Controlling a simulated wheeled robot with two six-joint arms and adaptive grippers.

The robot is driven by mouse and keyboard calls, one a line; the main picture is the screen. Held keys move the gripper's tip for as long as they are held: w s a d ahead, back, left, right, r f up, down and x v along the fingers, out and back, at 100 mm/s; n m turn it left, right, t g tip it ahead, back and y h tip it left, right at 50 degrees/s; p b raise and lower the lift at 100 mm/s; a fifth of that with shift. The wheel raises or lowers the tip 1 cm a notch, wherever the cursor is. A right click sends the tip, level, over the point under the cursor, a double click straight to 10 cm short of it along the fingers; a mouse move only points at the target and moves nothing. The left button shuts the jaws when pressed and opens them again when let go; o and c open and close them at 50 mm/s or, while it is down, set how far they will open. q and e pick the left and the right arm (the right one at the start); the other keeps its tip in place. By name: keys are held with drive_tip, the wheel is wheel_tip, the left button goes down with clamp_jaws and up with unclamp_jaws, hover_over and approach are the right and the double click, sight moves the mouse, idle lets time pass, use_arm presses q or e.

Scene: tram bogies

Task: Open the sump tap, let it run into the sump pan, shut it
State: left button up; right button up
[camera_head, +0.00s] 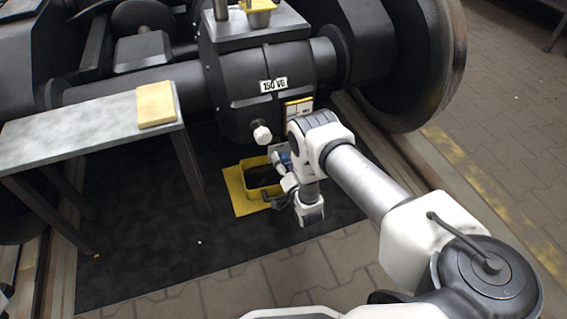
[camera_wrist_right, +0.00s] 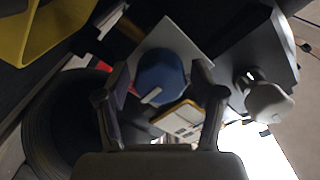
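The sump tap has a blue handle (camera_head: 284,158) low on the front of the black gearbox housing, partly hidden by my right gripper. In the right wrist view the round blue handle (camera_wrist_right: 160,76) shows against a light grey plate. My right gripper (camera_wrist_right: 160,68) is open, with one finger on each side of the handle in that view; I cannot tell whether they touch it. In the head view the right gripper (camera_head: 281,176) is at the tap. The yellow sump pan (camera_head: 246,184), dark inside, stands below; its edge also shows in the wrist view (camera_wrist_right: 40,30). My left gripper is out of view.
A white knob (camera_head: 262,134) sticks out left of the tap. A yellow-and-white label (camera_head: 298,107) is above it. A grey bench (camera_head: 80,125) with a yellow block (camera_head: 156,104) stands left. A large wheel (camera_head: 420,60) is right.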

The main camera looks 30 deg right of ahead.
drive_tip(key=c, duration=0.8)
drive_tip(key=shift+o, duration=0.2)
drive_tip(key=shift+n, duration=0.3)
drive_tip(key=n+p, duration=0.2)
drive_tip(key=n, duration=0.1)
drive_tip(key=shift+r, duration=0.15)
drive_tip(key=n+p, duration=0.1)
drive_tip(key=n, duration=0.4)
drive_tip(key=shift+p, duration=0.35)
drive_tip(key=n+p, duration=0.1)
drive_tip(key=n, duration=0.3)
drive_tip(key=shift+n, duration=0.3)
drive_tip(key=n+p, duration=0.1)
drive_tip(key=n, duration=0.3)
drive_tip(key=shift+n, duration=0.4)
